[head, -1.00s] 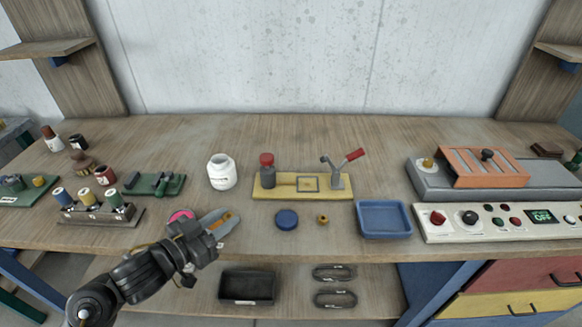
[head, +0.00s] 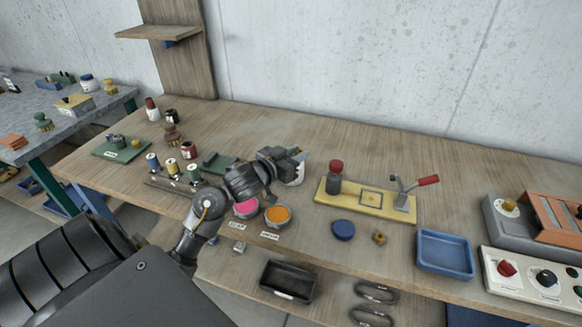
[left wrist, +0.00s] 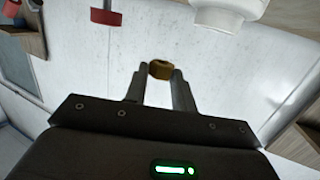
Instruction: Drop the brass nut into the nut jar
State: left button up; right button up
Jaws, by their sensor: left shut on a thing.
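My left gripper (head: 301,153) is shut on the brass nut (left wrist: 160,69), which sits between the fingertips in the left wrist view. In the head view the gripper is over the workbench, in front of and partly covering the white jar (head: 299,176). The jar's white body also shows at the top of the left wrist view (left wrist: 228,10), which looks upside down, with the nut apart from it. The jar's mouth is hidden in the head view. My right gripper is not in view.
A yellow fixture (head: 352,200) with a red-capped post and red-handled lever stands right of the jar. A blue disc (head: 343,230), a small brass piece (head: 380,238) and a blue tray (head: 445,254) lie in front. Pink (head: 246,208) and orange (head: 277,216) pots stand below my arm.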

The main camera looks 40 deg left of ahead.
pick_arm(q)
jog(key=a+y, duration=0.1)
jog(key=a, duration=0.1)
jog(key=w+a+r+n+y, duration=0.1)
jog(key=a, duration=0.1)
jog(key=w+a+n, duration=0.1)
jog(key=a, duration=0.2)
jog(key=shift+w+r+y, duration=0.1)
jog(key=shift+r+y, duration=0.05)
jog(key=shift+y, duration=0.25)
notch_tip(320, 180, down, 6)
jog(key=b, duration=0.7)
jog(key=shift+d, duration=0.1)
jog(key=o, duration=1)
jog(key=shift+o, duration=0.2)
jog(key=s+d+r+p, duration=0.1)
jog(key=s, duration=0.9)
jog(key=shift+s+d+r, duration=0.25)
jog(key=shift+s+r, duration=0.05)
jog(key=shift+s, duration=0.05)
